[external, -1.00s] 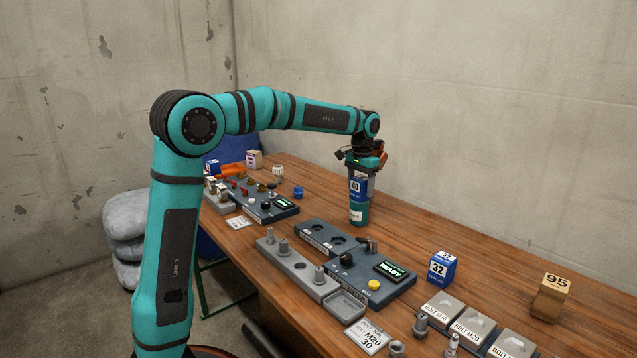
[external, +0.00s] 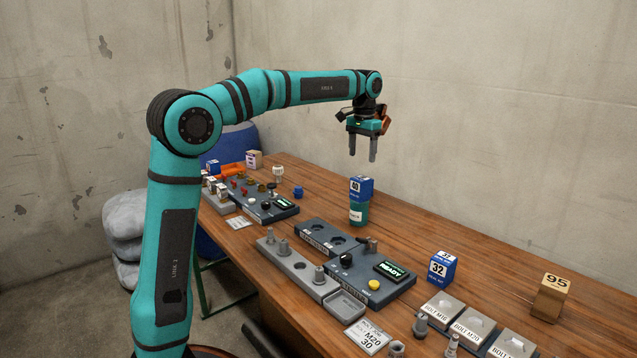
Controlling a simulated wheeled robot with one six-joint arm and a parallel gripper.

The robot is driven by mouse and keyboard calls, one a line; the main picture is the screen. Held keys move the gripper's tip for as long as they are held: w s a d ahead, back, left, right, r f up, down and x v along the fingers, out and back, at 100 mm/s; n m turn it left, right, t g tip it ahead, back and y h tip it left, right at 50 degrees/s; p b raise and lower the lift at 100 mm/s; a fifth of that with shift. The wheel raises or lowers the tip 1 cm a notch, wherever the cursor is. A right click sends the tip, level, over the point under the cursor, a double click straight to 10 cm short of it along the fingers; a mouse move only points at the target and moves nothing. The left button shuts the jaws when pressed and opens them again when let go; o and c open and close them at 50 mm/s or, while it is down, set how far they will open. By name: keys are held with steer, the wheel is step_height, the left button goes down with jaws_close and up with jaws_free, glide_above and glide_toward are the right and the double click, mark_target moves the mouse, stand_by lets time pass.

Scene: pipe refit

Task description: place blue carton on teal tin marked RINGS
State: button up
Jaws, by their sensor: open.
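The blue carton (external: 361,189), with a white label, rests on top of the teal tin (external: 358,213). The tin stands upright on the wooden table near its back edge; its marking is too small to read. My gripper (external: 362,157) is open and empty, pointing down above the carton and clear of it. Its two dark fingers are apart.
A second blue carton marked 32 (external: 441,267) and a tan block marked 95 (external: 551,297) stand to the right. A dark panel with a READY display (external: 390,269) and a grey rack (external: 297,268) lie in front. The bare wall rises behind the table.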

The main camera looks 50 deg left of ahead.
steer(key=shift+r, duration=0.15)
steer(key=s+d+r+t, duration=0.2)
steer(key=s+r+t, duration=0.25)
steer(key=s, duration=0.45)
steer(key=s+d+r+t, duration=0.1)
steer(key=s+r+t, duration=0.3)
steer(key=s, duration=0.6)
steer(key=s+d+f+t, duration=0.1)
steer(key=s+t, duration=0.8)
steer(key=s, duration=1.1)
steer(key=shift+d+f, duration=0.15)
steer(key=shift+d, duration=0.35)
